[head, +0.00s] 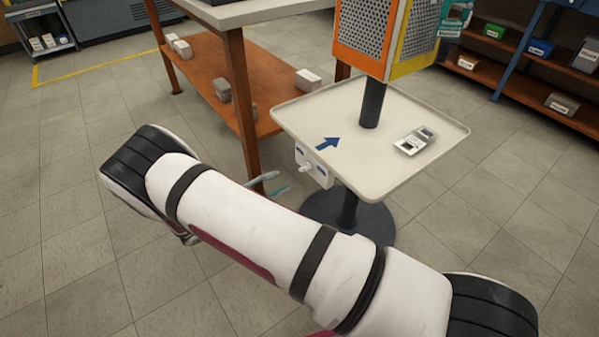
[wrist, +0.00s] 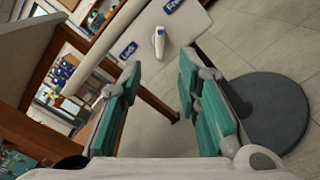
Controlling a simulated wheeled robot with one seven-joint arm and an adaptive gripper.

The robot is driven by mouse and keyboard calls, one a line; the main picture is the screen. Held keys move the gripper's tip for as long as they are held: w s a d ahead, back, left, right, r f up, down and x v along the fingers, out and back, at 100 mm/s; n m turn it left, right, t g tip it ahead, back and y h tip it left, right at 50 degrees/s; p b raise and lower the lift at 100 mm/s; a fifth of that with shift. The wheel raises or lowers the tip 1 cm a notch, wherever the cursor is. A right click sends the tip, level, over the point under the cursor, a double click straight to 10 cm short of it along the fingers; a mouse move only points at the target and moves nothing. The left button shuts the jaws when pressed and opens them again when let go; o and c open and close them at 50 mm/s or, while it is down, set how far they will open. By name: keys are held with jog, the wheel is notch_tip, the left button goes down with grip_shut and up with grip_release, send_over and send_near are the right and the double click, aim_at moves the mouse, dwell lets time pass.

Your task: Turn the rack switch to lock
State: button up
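The rack switch is a white knob (wrist: 159,42) on a white plate (head: 302,156) fixed to the front edge of a pale tray table (head: 370,170). In the wrist view, a blue "Lock" label (wrist: 128,50) is left of the knob and a blue "Free" label (wrist: 173,6) is at upper right. The knob's handle looks roughly upright in that picture; which label it points to I cannot tell. My gripper (wrist: 160,76) has teal fingers spread apart with nothing between them. It faces the plate, a short way off the knob. In the head view, my gripper (head: 271,184) is left of the plate.
The tray carries a blue arrow, a small grey device (head: 415,140) and a dark post (head: 373,104) holding a perforated orange-and-yellow box (head: 370,35). A round dark base (head: 350,216) stands below. A wooden shelf unit (head: 215,75) is close on the left. Open floor lies at front right.

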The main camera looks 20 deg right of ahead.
aim_at(301, 170)
jog(key=b+x, duration=0.1)
jog(key=x, duration=0.7)
jog(key=shift+w+d+b, duration=0.1)
jog(key=shift+d+b, duration=0.25)
jog(key=shift+d, duration=0.05)
jog(key=shift+c, duration=0.2)
grip_shut()
